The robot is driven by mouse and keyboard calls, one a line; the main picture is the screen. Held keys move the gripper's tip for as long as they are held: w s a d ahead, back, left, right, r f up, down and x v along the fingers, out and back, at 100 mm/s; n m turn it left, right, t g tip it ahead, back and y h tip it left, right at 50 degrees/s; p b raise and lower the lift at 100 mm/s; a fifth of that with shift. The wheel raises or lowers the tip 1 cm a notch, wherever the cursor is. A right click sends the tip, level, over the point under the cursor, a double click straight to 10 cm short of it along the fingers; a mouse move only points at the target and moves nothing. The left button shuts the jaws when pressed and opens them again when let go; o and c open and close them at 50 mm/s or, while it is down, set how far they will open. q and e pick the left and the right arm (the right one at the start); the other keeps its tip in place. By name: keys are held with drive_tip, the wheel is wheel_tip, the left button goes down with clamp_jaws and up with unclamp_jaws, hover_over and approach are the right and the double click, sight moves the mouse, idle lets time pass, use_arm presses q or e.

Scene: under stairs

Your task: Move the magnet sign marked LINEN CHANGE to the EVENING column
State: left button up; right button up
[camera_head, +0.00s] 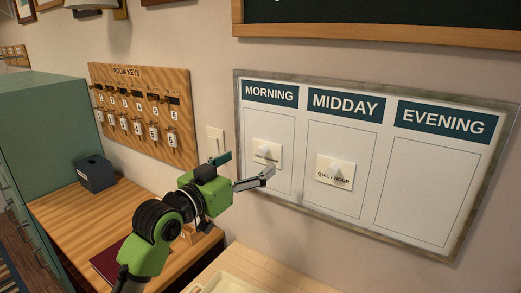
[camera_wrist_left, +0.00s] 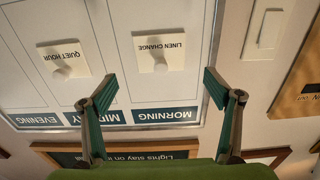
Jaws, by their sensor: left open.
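The LINEN CHANGE magnet sign (camera_head: 267,154), a small white plate with a pale knob, sits in the MORNING column (camera_head: 270,94) of the whiteboard. It shows upside down in the left wrist view (camera_wrist_left: 150,45). The EVENING column (camera_head: 425,195) at the board's right is empty in the head view. My left gripper (camera_head: 245,167) is open and empty in front of the board's left edge, just left of the sign. In the left wrist view its fingers (camera_wrist_left: 158,82) are spread wide, with the sign beyond the gap. My right gripper is not in view.
A QUIET HOUR magnet sign (camera_head: 336,171) sits in the MIDDAY column, between MORNING and EVENING. A key board (camera_head: 140,110) and a light switch (camera_head: 215,139) are left of the whiteboard. A wooden desk (camera_head: 85,212) with a dark box (camera_head: 96,174) stands below. A framed chalkboard (camera_head: 380,15) hangs above.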

sight(260, 155)
use_arm(q)
drive_tip(key=p+x, duration=0.1)
drive_tip(key=x, duration=0.4)
drive_tip(key=shift+w+r+p, duration=0.1)
drive_tip(key=shift+w+p, duration=0.05)
drive_tip(key=shift+p, duration=0.15)
drive_tip(key=shift+x, duration=0.9)
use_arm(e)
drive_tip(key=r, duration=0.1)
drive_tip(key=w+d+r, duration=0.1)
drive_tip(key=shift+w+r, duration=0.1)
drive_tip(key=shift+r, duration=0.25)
use_arm(q)
drive_tip(key=c, duration=1.7)
drive_tip(key=shift+p+v, duration=0.65)
drive_tip(key=shift+v, duration=0.45)
drive_tip(key=shift+p+v, duration=0.4)
drive_tip(key=shift+v, duration=0.75)
drive_tip(key=shift+s+a, duration=0.1)
drive_tip(key=shift+s, duration=0.1)
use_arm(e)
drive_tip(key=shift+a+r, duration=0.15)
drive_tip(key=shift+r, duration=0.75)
